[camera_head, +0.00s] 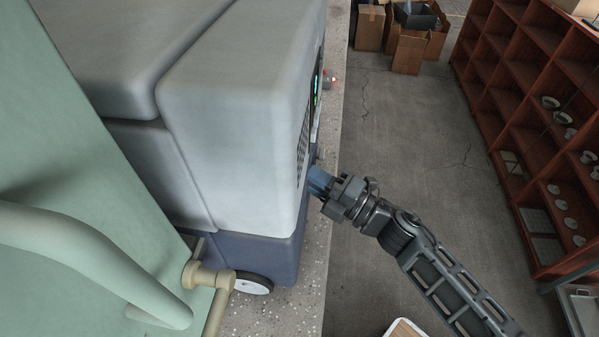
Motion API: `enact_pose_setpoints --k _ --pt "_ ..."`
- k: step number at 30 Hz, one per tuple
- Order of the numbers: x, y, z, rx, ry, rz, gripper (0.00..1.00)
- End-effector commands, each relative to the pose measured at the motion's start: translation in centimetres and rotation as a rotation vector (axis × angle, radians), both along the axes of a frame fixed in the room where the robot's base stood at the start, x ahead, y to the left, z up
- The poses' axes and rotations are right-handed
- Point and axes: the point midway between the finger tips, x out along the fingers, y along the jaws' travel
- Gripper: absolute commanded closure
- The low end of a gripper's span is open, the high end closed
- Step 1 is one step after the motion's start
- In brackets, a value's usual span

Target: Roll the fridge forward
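The fridge (235,110) is a large light-grey box with a dark blue-grey base and a small lit display on its right face. It stands upright on the speckled concrete bench (310,290). A white-rimmed wheel (252,285) shows under its near end. My gripper (320,181) reaches in from the right at the fridge's right face, low near the base. A blue piece shows at the fingertips. I cannot tell whether it is part of the fridge, whether the fingers touch it, or whether they are shut on it.
A green body (70,160) with a thick curved handle (90,255) fills the left foreground, close beside the fridge. A small red-tipped item (331,79) lies on the bench farther back. Cardboard boxes (408,52) and reddish-brown shelves (530,110) stand beyond open floor.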

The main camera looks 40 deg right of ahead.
Motion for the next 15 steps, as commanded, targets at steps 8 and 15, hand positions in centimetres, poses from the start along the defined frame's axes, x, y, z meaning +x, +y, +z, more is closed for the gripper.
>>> enact_pose_setpoints --k 8,15 --pt "-0.45 -0.54 -0.34 -0.001 0.009 -0.009 0.79" --pt "-0.28 -0.36 -0.21 -0.001 0.005 -0.007 0.75"
